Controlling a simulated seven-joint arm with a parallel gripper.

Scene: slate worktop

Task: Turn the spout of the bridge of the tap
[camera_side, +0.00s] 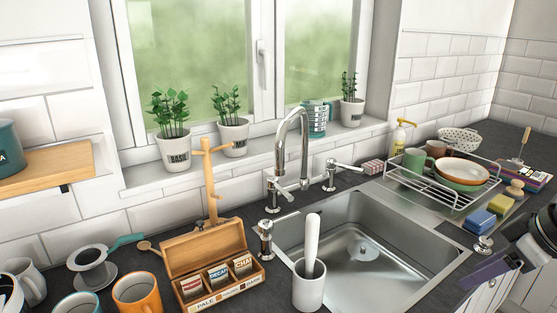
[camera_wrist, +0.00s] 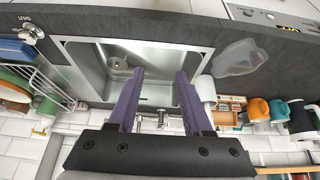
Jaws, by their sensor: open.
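The bridge tap (camera_side: 304,150) stands behind the sink at its back edge. It is chrome, with a tall arched spout above a low bridge and a valve with a lever at each side. In the wrist view a small part of the tap (camera_wrist: 160,118) shows between my fingers, past the sink's edge. My gripper (camera_side: 490,270) is at the right edge of the side view, over the worktop right of the sink and well apart from the tap. In the wrist view my gripper (camera_wrist: 160,75) has its two purple fingers spread, with nothing between them.
The steel sink (camera_side: 345,262) lies between my gripper and the tap. A dish rack (camera_side: 455,200) with crockery stands right of the sink. A white utensil pot (camera_side: 309,290) and a wooden tea box (camera_side: 190,255) stand at its left. Potted plants (camera_side: 232,137) line the windowsill.

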